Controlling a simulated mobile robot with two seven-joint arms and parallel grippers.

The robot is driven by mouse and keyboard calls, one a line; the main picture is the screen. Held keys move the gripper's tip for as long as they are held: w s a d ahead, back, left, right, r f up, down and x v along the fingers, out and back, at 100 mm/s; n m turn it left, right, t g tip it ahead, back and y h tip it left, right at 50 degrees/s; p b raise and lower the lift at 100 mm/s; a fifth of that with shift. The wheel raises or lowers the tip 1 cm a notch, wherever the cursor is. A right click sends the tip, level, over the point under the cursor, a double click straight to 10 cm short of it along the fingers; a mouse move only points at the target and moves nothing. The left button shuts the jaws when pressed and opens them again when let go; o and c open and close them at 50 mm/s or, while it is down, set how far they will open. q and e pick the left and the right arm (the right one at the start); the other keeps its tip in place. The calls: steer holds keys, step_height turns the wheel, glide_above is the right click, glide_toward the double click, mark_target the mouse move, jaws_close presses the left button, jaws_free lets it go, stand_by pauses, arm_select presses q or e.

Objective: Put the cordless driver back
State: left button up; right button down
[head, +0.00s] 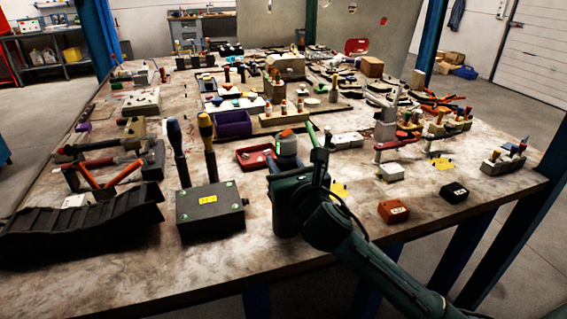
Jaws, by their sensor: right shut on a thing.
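My right arm comes in from the bottom right, and its dark green wrist hangs over the front middle of the table. My right gripper (289,158) is beyond the wrist, and its fingers are mostly hidden. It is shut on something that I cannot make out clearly. A small orange-red piece shows at the top of the grey part there, and I cannot tell whether it belongs to the held thing. I cannot pick out the cordless driver or its storage place with certainty. My left gripper is not in view.
The table (270,251) is crowded. A black box with a yellow label (211,211) is left of my wrist, near a black ribbed tray (85,232). A purple bin (233,124) stands farther back. Orange (393,211) and black (454,193) boxes lie right. The front strip is mostly clear.

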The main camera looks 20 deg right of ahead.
steer(key=c, duration=1.1)
jaws_free()
steer(key=shift+r, duration=0.1)
steer(key=shift+o, duration=0.9)
steer(key=s+d, duration=0.1)
steer(key=s, duration=1.2)
steer(key=shift+b, duration=0.35)
